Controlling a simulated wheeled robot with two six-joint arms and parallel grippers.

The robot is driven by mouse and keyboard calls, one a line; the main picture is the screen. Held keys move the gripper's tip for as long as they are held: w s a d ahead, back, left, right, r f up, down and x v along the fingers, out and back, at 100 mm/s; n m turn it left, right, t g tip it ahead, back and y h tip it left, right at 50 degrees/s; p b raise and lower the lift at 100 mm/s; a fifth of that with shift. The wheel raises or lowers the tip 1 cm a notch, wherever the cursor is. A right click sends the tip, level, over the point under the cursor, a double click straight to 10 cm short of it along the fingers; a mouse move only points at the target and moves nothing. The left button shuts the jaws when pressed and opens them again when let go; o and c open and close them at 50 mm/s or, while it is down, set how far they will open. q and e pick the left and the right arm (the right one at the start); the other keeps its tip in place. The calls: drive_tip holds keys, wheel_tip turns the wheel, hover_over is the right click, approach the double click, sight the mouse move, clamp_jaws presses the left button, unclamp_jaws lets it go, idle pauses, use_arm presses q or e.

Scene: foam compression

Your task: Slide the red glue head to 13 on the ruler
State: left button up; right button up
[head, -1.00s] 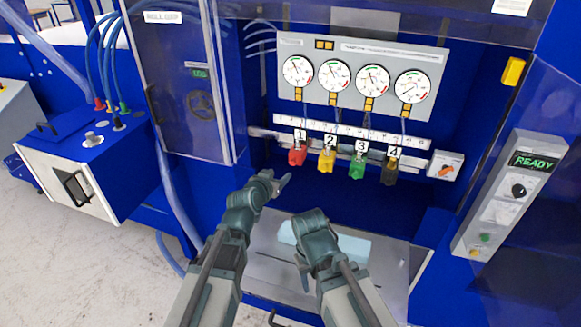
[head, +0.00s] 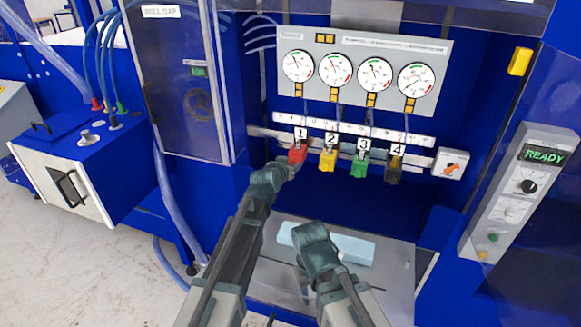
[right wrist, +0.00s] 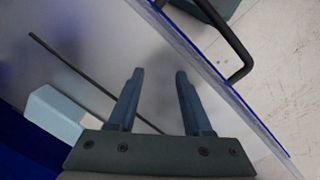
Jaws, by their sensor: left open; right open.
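The red glue head (head: 297,153), labelled 1, hangs at the left end of a row on the rail below the white ruler (head: 352,128). The ruler's numbers are too small to read. My left gripper (head: 292,168) is open, just below the red glue head; whether it touches the head I cannot tell. My right gripper (head: 305,282) is low over the grey table, away from the glue heads. In the right wrist view it (right wrist: 158,75) is open with nothing between its fingers.
Yellow (head: 327,160), green (head: 360,164) and dark (head: 393,168) glue heads stand right of the red one. Gauges (head: 374,75) are above. A light blue foam block (head: 350,249) lies on the grey table (head: 390,282). An orange-knobbed box (head: 450,164) is at the rail's right end.

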use_arm(q)
clamp_jaws()
idle(1.4)
